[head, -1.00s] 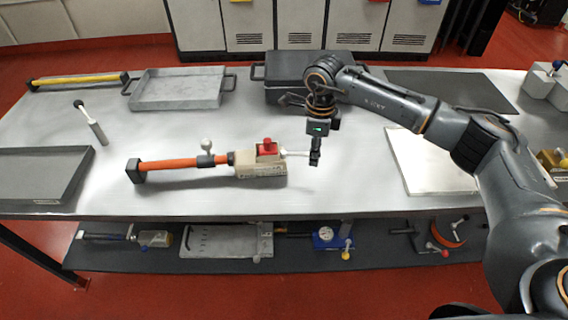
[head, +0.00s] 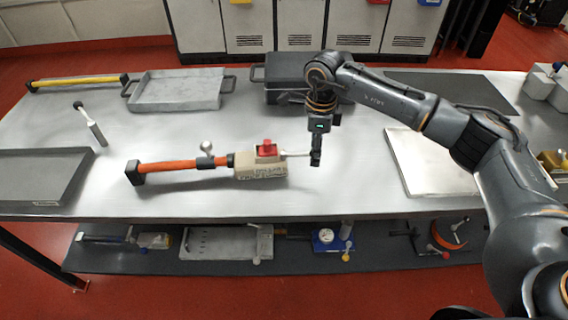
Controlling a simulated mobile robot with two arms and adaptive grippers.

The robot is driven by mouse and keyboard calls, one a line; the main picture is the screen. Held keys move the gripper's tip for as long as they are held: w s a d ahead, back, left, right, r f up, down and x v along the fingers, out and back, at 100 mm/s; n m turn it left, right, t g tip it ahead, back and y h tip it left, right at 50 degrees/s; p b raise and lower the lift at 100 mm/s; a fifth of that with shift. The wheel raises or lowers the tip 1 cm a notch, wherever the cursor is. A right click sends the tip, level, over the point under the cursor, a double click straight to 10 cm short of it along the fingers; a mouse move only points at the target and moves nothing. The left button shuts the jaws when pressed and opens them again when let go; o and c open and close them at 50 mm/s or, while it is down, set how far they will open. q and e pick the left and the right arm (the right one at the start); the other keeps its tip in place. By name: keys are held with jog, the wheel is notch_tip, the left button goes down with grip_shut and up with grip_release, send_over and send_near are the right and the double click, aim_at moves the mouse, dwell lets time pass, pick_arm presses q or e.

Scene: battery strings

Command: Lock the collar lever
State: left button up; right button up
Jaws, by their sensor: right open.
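A tool with an orange shaft (head: 172,166) and a black end block lies across the middle of the table. On the shaft sits a dark collar (head: 206,161), with a lever whose pale ball knob (head: 207,147) stands up above it. To the collar's right is a beige body (head: 262,168) with a red knob (head: 266,148) on top and a thin pale rod (head: 296,154) pointing right. My right gripper (head: 316,162) is open and points down at the rod's right end, well to the right of the collar. I cannot tell whether it touches the rod. My left gripper is out of view.
A dark tray (head: 45,203) lies at the left and a grey tray (head: 180,106) at the back. A dark case (head: 285,96) stands behind my right wrist. A white sheet (head: 415,178) lies at the right. A small grey-handled tool (head: 98,133) is left of the collar. The front strip is clear.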

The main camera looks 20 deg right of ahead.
notch_tip(320, 180, up, 6)
jog(key=p, duration=0.3)
jog(key=shift+r, duration=0.2)
jog(key=shift+f, duration=0.1)
